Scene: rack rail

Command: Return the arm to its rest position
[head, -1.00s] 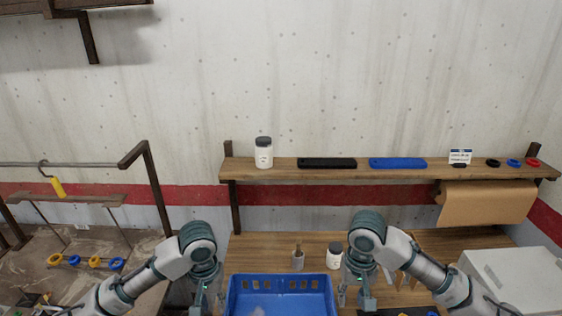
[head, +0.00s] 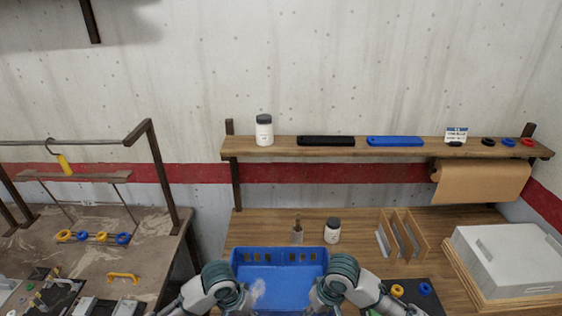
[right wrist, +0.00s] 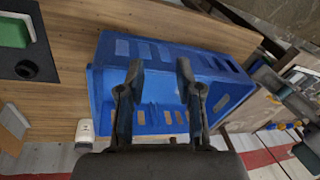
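My left arm (head: 215,283) shows at the bottom of the head view, left of the blue crate; its gripper is out of the picture. My right arm (head: 340,284) is at the crate's right side in the head view, and its gripper is cut off there. In the right wrist view my right gripper (right wrist: 161,75) has its two dark fingers apart with nothing between them. It appears above the blue crate (right wrist: 160,57). The same crate (head: 282,254) stands on the wooden bench between my arms.
A white jar (head: 332,231) and a small holder (head: 297,235) stand behind the crate. Upright wooden dividers (head: 402,236) and a grey-white box (head: 508,258) are at right. A shelf (head: 290,151) runs along the wall. A rail frame (head: 160,175) stands at left.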

